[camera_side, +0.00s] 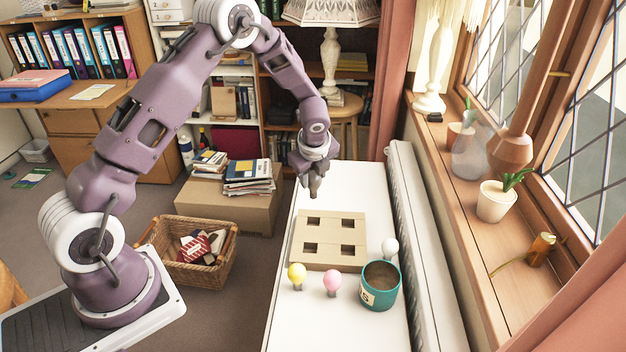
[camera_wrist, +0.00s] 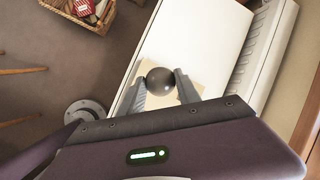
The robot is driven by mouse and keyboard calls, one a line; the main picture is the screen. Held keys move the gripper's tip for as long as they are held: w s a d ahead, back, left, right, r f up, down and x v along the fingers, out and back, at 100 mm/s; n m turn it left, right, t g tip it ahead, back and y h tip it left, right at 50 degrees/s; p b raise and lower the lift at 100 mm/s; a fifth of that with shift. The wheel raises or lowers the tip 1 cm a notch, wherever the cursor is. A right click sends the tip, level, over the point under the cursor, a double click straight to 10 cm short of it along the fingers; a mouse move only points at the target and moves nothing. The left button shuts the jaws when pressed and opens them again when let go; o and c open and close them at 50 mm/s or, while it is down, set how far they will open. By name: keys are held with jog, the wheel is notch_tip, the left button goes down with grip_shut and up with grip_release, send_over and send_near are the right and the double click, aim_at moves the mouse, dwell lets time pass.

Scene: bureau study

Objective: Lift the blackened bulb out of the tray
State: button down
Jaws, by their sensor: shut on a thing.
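The blackened bulb (camera_wrist: 160,81) is a dark, shiny ball between my two fingers in the wrist view. My gripper (camera_wrist: 161,88) is shut on it. Part of the tray (camera_wrist: 183,101) shows behind the bulb in the wrist view.
A teal pot (camera_side: 380,288) stands at the near right. A radiator (camera_side: 425,235) runs along the table's right side. The tabletop's far end is clear.

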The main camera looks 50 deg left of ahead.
jog(key=shift+r, duration=1.05)
jog(key=shift+r, duration=1.75)
